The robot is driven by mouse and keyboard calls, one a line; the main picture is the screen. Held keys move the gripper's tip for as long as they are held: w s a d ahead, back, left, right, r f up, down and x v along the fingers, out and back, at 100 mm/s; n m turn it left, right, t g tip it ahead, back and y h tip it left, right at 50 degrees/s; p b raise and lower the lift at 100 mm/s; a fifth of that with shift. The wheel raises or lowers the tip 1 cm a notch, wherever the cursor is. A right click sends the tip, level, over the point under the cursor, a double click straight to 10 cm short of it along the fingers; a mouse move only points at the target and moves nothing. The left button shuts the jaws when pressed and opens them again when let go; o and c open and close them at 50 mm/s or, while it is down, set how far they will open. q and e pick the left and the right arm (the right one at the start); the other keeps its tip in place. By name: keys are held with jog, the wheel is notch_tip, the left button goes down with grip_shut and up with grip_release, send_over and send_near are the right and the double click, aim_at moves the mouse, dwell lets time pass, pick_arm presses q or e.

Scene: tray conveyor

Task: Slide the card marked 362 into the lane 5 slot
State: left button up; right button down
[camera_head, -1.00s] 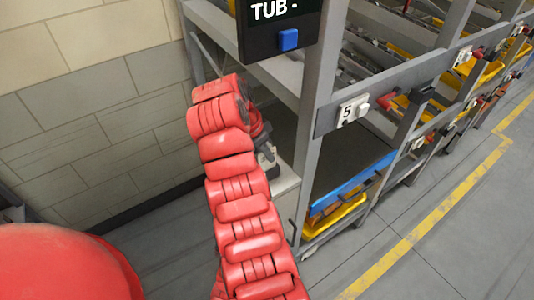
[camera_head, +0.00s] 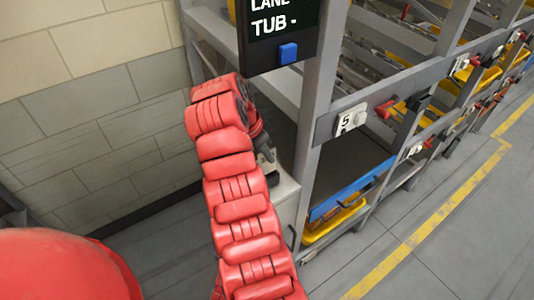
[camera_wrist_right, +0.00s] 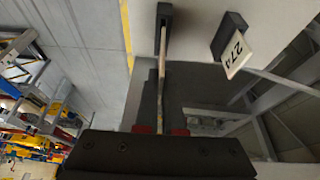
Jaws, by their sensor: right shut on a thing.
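My right gripper (camera_wrist_right: 160,131) is shut on a thin card (camera_wrist_right: 161,90), seen edge-on in the right wrist view, so its marking cannot be read. In the head view this gripper (camera_head: 268,162) is mostly hidden behind my red arm, beside the rack's near post. A white plate marked 5 (camera_head: 350,120) is on the rack's front rail, to the right of the gripper. I cannot make out the lane 5 slot for certain. My left gripper is not in view.
A dark display (camera_head: 278,30) reading LANE and TUB, with a blue button, hangs above the gripper. The right wrist view shows a card marked 27 (camera_wrist_right: 236,54) in a black holder. A block wall (camera_head: 90,100) stands left; the floor (camera_head: 430,250) at right is clear.

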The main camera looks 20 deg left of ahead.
notch_tip(320, 180, up, 2)
jog(key=shift+p, duration=0.65)
jog(key=shift+a+r+p, duration=0.15)
jog(key=shift+r+p, duration=0.15)
jog(key=shift+r, duration=0.25)
jog(key=shift+a+r+p, duration=0.15)
jog(key=shift+r+p, duration=0.1)
jog(key=shift+r, duration=0.25)
